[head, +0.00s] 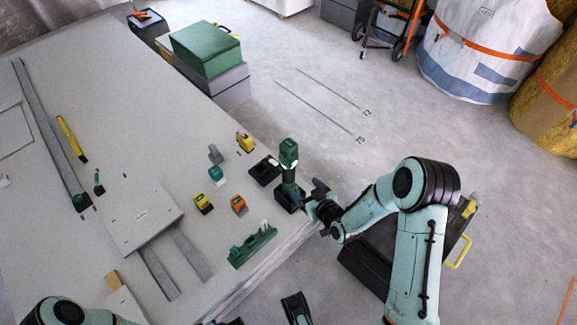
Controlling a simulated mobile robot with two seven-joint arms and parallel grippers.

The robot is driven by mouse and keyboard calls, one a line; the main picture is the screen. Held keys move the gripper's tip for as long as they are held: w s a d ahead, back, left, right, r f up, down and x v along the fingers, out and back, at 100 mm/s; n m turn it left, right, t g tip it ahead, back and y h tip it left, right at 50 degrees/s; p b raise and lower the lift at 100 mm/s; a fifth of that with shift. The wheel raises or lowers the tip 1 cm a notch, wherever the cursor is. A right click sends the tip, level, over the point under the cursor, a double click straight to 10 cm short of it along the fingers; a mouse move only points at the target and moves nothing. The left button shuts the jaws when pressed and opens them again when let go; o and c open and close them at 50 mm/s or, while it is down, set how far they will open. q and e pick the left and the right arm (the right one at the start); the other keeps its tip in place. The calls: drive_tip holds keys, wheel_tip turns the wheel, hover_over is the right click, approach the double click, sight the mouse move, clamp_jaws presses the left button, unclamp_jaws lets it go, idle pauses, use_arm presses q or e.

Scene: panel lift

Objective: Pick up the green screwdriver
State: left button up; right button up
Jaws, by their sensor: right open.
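The green screwdriver (288,158), a green and black cordless tool, stands upright on its black battery base near the right edge of the board-topped table. My right gripper (315,198) is open, just right of the screwdriver's base and at about its height. I cannot tell whether a finger touches the tool.
A dark flat piece (264,170) lies left of the screwdriver. Small yellow, orange and teal tools (239,205) and a green level-like tool (252,246) lie nearby. A green box (206,50) stands further back.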

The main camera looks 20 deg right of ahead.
sight(292, 171)
drive_tip(key=x, duration=0.2)
drive_tip(key=b+x, duration=0.1)
drive_tip(key=x, duration=0.4)
drive_tip(key=shift+w+d+r+b, duration=0.2)
drive_tip(key=shift+w+r+b, duration=0.05)
drive_tip(key=shift+b, duration=0.05)
drive_tip(key=b+x, duration=0.1)
drive_tip(key=x, duration=0.4)
drive_tip(key=shift+w+d+f+b, duration=0.1)
drive_tip(key=shift+w+b, duration=0.2)
drive_tip(key=shift+w, duration=0.4)
use_arm(q)
drive_tip(key=w+a+f+t+y, duration=0.1)
drive_tip(key=w+a+f, duration=0.1)
drive_tip(key=w, duration=0.3)
drive_tip(key=shift+w+a+f+t, duration=0.3)
drive_tip(key=shift+a+f, duration=0.05)
drive_tip(key=shift+f, duration=0.35)
use_arm(e)
clamp_jaws()
